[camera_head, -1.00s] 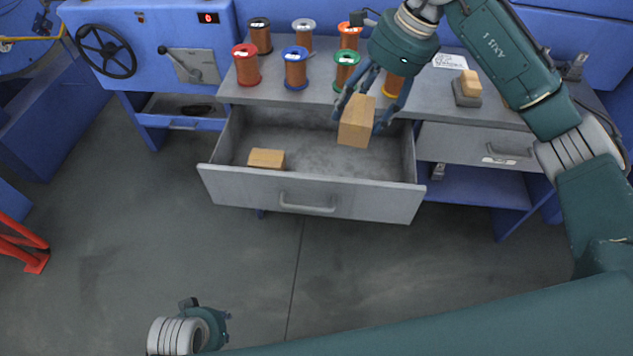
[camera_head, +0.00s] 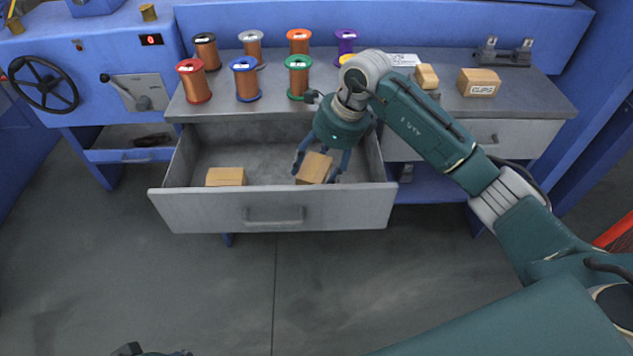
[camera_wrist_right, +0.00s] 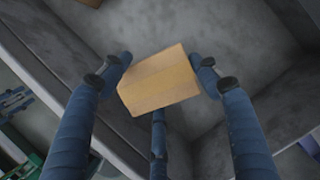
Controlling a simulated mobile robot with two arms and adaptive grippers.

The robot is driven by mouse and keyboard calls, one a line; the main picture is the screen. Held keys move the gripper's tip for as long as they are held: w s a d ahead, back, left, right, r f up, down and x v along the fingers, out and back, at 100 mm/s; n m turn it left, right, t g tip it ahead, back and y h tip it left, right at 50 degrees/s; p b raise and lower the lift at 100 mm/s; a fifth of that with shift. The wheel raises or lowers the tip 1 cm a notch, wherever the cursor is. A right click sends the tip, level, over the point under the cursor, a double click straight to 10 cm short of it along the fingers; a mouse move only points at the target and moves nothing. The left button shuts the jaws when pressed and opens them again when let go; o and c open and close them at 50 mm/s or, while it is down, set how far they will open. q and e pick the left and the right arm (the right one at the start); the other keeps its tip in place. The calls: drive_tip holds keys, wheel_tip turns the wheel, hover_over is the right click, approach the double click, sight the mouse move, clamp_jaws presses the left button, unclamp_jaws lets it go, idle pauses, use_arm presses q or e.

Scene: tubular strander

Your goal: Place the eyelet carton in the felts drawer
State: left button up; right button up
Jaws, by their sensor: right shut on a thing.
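A plain tan carton (camera_head: 313,168), taken to be the eyelet carton, is held in my right gripper (camera_head: 318,172) inside the open grey drawer (camera_head: 330,208), near its front right. No label shows on the carton, which is tilted. In the right wrist view, the carton (camera_wrist_right: 160,80) sits between the blue fingers (camera_wrist_right: 162,75), over the drawer floor. I cannot tell whether it touches the floor. The drawer front shows a handle but no readable label. My left gripper (camera_head: 150,350) is barely in view at the bottom edge; its fingers cannot be made out.
Another tan carton (camera_head: 226,176) lies in the drawer's left front. Several wire spools (camera_head: 246,80) stand on the bench above. A carton marked CLIPS (camera_head: 479,82) and a small tan block (camera_head: 427,77) sit at the right. A closed drawer (camera_head: 510,136) is to the right.

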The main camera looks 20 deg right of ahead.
sight(324, 167)
wheel_tip(324, 167, down, 5)
drive_tip(key=shift+r+b, duration=0.1)
drive_tip(key=shift+b, duration=0.3)
drive_tip(key=o, duration=1.7)
use_arm(q)
drive_tip(key=shift+f, duration=0.45)
use_arm(e)
drive_tip(key=shift+o, duration=0.2)
drive_tip(key=shift+r, duration=0.1)
drive_tip(key=p+v, duration=0.1)
drive_tip(key=v, duration=0.8)
drive_tip(key=shift+d+p, duration=0.1)
drive_tip(key=shift+p, duration=0.3)
use_arm(q)
drive_tip(key=shift+w+r, duration=0.1)
drive_tip(key=shift+w, duration=0.15)
use_arm(e)
drive_tip(key=v, duration=0.2)
drive_tip(key=shift+s+d+r, duration=0.1)
drive_tip(key=shift+r, duration=0.25)
use_arm(q)
drive_tip(key=shift+d, duration=0.1)
